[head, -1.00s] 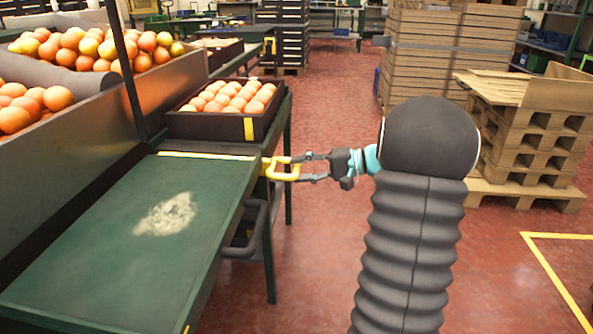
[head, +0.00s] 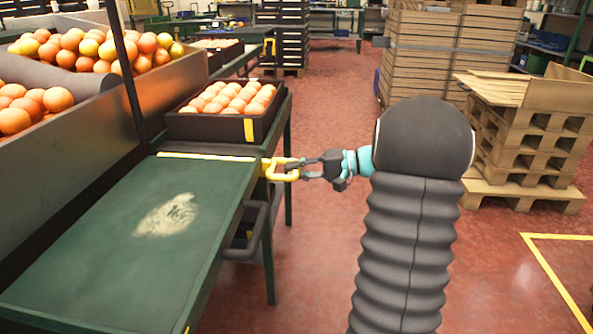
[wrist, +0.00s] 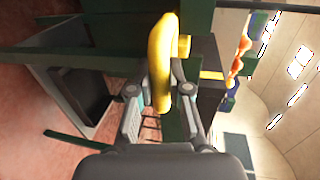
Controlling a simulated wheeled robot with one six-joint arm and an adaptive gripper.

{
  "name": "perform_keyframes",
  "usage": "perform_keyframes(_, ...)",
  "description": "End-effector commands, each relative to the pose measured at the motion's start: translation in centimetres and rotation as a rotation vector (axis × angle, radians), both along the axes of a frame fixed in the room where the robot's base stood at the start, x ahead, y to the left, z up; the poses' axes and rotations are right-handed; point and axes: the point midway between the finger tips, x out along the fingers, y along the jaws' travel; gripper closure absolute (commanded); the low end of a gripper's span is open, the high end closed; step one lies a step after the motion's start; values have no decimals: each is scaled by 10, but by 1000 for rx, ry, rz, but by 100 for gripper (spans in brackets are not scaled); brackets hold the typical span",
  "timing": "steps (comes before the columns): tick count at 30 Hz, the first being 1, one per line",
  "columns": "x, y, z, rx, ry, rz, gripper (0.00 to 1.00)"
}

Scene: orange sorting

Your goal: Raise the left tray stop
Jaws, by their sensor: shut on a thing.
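The tray stop is a yellow bar (head: 207,156) lying along the far edge of the green table, with a yellow loop handle (head: 270,172) sticking out past the table's right side. My gripper (head: 298,169) is at the handle from the right, its fingers shut on the loop. In the wrist view the yellow handle (wrist: 163,62) stands between the two fingers of my gripper (wrist: 163,88). The stop bar lies low, just in front of the tray of oranges (head: 247,128).
The green table (head: 120,255) is bare except for a pale worn patch. A bin of oranges (head: 70,130) stands at the left. Stacked pallets (head: 530,150) stand at the right. The red floor between is clear.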

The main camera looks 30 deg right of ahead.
Motion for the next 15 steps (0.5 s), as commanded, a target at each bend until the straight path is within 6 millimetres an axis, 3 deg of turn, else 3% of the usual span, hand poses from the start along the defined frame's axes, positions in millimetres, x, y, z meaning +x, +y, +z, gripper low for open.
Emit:
perform_keyframes(7, 1, 0, 47, -2, -8, -1, 100)
perform_keyframes(15, 1, 0, 51, 1, -10, -2, 100)
